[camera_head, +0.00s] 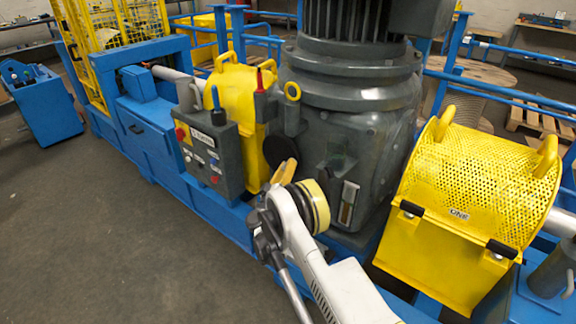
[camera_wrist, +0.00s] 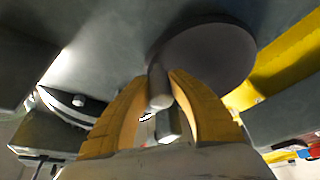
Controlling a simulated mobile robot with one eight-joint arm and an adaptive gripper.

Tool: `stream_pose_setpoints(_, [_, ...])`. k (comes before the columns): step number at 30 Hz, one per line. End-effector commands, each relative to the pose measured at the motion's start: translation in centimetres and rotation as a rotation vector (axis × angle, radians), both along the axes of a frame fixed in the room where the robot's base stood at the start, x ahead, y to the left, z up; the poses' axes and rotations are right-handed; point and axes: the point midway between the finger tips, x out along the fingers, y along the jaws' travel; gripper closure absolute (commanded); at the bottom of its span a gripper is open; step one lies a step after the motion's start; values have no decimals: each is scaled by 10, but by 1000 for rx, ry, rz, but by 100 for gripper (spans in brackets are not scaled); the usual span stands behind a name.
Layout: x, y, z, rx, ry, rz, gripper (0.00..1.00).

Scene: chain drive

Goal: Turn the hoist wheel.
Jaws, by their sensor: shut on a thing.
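The hoist wheel (camera_head: 282,154) is a dark round disc on the side of the grey gearbox housing. In the wrist view the wheel (camera_wrist: 212,58) fills the upper middle, with a short grey handle (camera_wrist: 159,88) sticking out from its left part. My gripper (camera_head: 282,172) has yellow fingers and reaches up to the wheel's lower edge. In the wrist view my gripper (camera_wrist: 165,92) is closed around the handle, one finger on each side. The fingers hide part of the handle and of the wheel's lower rim.
A grey control box (camera_head: 211,150) with buttons and levers stands close left of my gripper. The grey gearbox and motor (camera_head: 358,130) rise behind it. A yellow perforated guard (camera_head: 480,190) is at right. A blue frame (camera_head: 200,195) runs below; open floor lies at left.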

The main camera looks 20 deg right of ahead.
Motion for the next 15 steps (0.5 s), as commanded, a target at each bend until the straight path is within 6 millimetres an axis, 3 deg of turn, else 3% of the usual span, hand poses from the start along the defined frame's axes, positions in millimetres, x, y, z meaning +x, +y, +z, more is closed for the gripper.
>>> stream_pose_setpoints(7, [1,0,0,1,1,0,100])
stream_pose_setpoints(8, [1,0,0,1,1,0,69])
stream_pose_setpoints(9, [1,-1,0,1,1,0,56])
stream_pose_setpoints(15, [0,0,0,0,1,0,54])
